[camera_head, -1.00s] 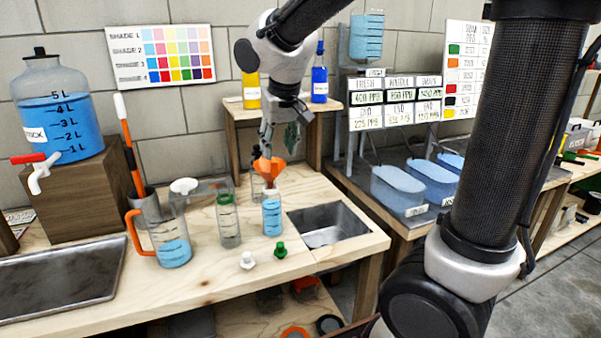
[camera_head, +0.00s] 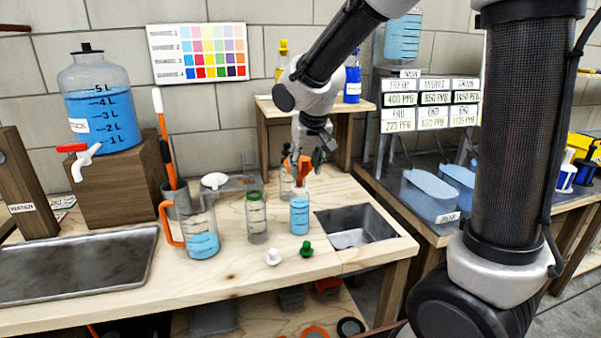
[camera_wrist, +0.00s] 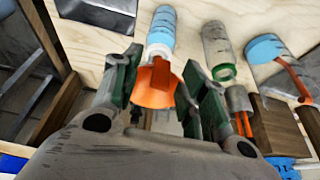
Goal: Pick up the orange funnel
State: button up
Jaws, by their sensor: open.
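The orange funnel (camera_head: 296,167) sits in the mouth of a small clear bottle (camera_head: 299,216) with blue liquid, near the sink on the wooden bench. In the wrist view the funnel (camera_wrist: 155,84) lies between the two green-padded fingers, its wide end towards me and the bottle (camera_wrist: 162,27) beyond it. My gripper (camera_wrist: 160,80) is open, with a finger on each side of the funnel. In the head view my gripper (camera_head: 305,160) comes down from above and behind and partly covers the funnel. I cannot tell whether either finger touches it.
A green-rimmed bottle (camera_head: 256,217) stands just left, with an orange-handled pitcher (camera_head: 200,232) further left. White (camera_head: 273,257) and green (camera_head: 305,248) stoppers lie in front. A metal sink (camera_head: 356,226) is to the right. A small raised shelf (camera_head: 318,104) stands behind.

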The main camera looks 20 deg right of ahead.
jog(key=c, duration=0.9)
jog(key=shift+c, duration=0.2)
jog(key=shift+r, duration=0.1)
